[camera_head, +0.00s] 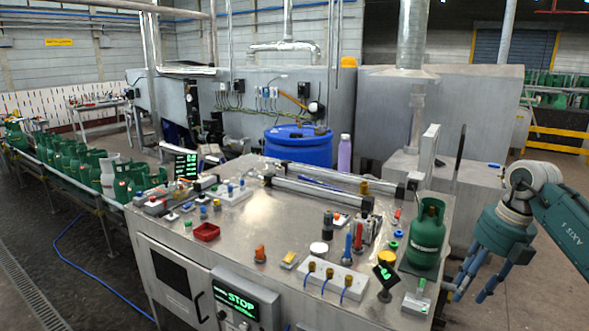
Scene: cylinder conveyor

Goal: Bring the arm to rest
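My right arm comes in at the right edge. Its teal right gripper (468,296) hangs beside the right end of the metal workbench (255,220), fingers pointing down and to the left. The fingers stand apart with nothing seen between them. A green gas cylinder (427,238) stands upright near the bench's right end, left of the gripper and apart from it. My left gripper is not in view.
The bench top holds a red tray (206,231), a dark bottle (327,226) and several small tools. A blue drum (298,147) stands behind it. A conveyor with several green cylinders (88,168) runs along the left. The floor right of the bench looks clear.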

